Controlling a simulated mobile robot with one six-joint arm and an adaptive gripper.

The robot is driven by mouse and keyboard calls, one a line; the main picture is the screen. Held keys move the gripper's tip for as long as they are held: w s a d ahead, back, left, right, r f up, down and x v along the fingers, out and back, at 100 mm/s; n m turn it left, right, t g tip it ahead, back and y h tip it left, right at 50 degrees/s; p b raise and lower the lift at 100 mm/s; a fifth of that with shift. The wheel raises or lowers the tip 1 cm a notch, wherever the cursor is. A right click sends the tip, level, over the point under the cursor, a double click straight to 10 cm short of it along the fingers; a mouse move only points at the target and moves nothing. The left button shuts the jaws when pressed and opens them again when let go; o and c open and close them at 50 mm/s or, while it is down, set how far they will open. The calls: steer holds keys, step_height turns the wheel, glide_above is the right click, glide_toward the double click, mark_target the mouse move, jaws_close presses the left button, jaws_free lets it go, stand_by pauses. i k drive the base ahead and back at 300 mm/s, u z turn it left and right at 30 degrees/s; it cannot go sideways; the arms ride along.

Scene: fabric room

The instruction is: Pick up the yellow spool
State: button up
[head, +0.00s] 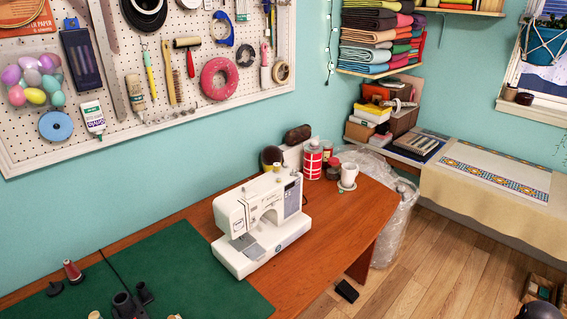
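No clearly yellow spool shows in the head view. A red spool (73,271) stands upright on the green mat (165,255) at the lower left. Two pale cream or tan tops, one on the left (95,315) and one on the right (175,316), are cut by the bottom edge; I cannot tell whether either is the yellow spool. Between them is a dark grey object (124,306) with rounded parts, also cut off. My gripper is not recognisable in this view.
A white sewing machine (262,222) stands on the wooden table (345,225), right of the mat. A small black piece (54,288) lies on the mat. A pegboard (120,120) covers the wall.

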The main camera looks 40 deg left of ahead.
mark_target(276, 165)
steer(key=u, duration=0.1)
steer(key=i, duration=0.75)
steer(key=u, duration=0.7)
steer(key=i, duration=0.6)
steer(key=u, duration=0.35)
